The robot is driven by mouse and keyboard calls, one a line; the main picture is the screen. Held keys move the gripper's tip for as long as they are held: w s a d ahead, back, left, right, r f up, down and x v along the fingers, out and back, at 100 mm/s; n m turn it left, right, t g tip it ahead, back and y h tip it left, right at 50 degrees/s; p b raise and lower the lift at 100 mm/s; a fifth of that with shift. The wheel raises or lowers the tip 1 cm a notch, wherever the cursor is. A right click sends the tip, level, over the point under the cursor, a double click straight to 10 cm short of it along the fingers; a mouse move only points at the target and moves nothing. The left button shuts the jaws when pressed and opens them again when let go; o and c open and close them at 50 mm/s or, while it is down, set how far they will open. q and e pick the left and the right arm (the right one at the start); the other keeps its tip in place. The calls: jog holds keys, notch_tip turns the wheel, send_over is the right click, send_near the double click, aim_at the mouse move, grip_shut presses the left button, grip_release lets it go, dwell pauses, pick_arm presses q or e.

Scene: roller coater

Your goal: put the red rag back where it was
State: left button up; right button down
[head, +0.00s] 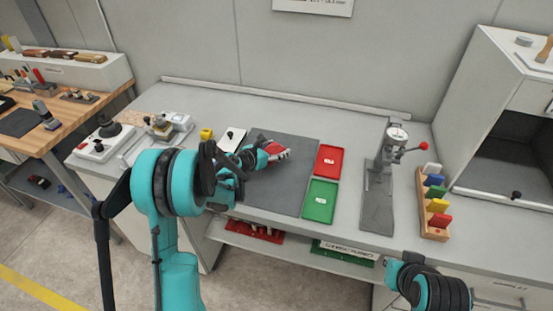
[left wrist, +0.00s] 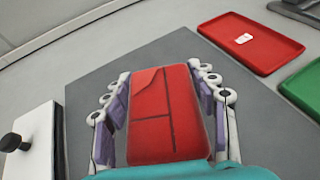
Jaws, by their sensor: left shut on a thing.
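The red rag (left wrist: 166,115) is a flat red folded piece with dark lines across it. My left gripper (left wrist: 160,90) is shut on it, with purple-padded fingers along both sides. In the head view the red rag (head: 276,148) and left gripper (head: 282,154) are over the grey mat (head: 285,190), near its far side. I cannot tell whether the rag touches the mat. Part of my right arm shows at the lower right of the head view, but its gripper is not visible.
A red tray (head: 330,160) and a green tray (head: 320,202) lie right of the mat. Further right are a gauge stand (head: 379,195) and a wooden rack (head: 428,205) of coloured pieces. A white plate with a black knob (left wrist: 30,150) lies left of the mat.

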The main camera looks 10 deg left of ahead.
pick_arm(q)
notch_tip(320, 180, down, 4)
jog(key=shift+r+b, duration=0.2)
jog(key=shift+b, duration=0.55)
jog(key=shift+f, duration=0.15)
jog(key=shift+f, duration=0.15)
jog(key=o, duration=1.3)
jog(key=shift+o, duration=0.2)
